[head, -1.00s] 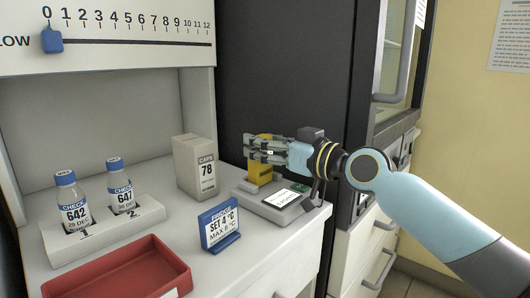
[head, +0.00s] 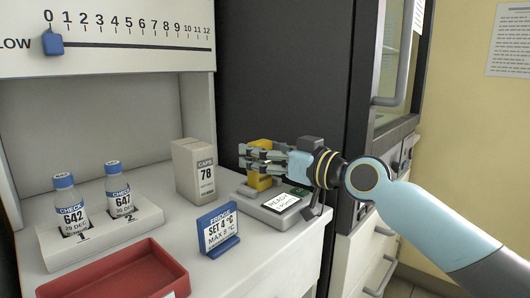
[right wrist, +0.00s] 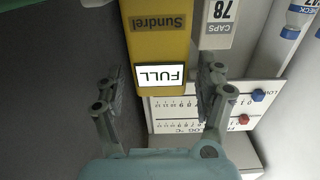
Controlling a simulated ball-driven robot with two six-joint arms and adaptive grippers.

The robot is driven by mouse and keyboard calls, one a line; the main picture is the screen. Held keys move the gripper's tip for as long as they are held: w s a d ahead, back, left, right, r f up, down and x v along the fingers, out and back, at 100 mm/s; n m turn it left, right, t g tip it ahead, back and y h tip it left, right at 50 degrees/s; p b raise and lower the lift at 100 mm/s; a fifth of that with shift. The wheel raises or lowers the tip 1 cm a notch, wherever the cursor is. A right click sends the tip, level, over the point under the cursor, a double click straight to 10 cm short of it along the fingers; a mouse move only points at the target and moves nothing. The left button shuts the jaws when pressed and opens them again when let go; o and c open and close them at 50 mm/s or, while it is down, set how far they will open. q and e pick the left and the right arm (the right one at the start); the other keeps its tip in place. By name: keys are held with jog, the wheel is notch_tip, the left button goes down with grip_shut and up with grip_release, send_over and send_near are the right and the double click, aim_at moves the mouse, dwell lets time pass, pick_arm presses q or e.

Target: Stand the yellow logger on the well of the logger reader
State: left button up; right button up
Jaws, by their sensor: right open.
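The yellow logger (head: 260,182) stands upright at the left end of the grey logger reader (head: 268,212), where its well appears to be. The gripper covers its middle, and its foot is partly hard to see. My right gripper (head: 246,157) is open, with its fingers either side of the logger. In the right wrist view the logger (right wrist: 155,45) shows the words "Sundrel" and "FULL" upside down between the spread fingers (right wrist: 160,92). The reader's screen appears to say "READY". My left gripper is out of view.
A white caps box (head: 188,172) and a blue fridge sign (head: 219,232) stand left of the reader. Two bottles stand in a white rack (head: 145,228) behind a red tray (head: 115,275). A dark cabinet wall (head: 285,75) rises close behind the reader.

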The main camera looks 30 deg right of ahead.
jog(key=shift+r, duration=0.1)
jog(key=shift+r, duration=0.2)
jog(key=shift+r+p, duration=0.5)
jog(key=shift+p, duration=0.25)
jog(key=p+v, duration=0.3)
jog(key=v, duration=0.9)
jog(key=shift+f, duration=0.3)
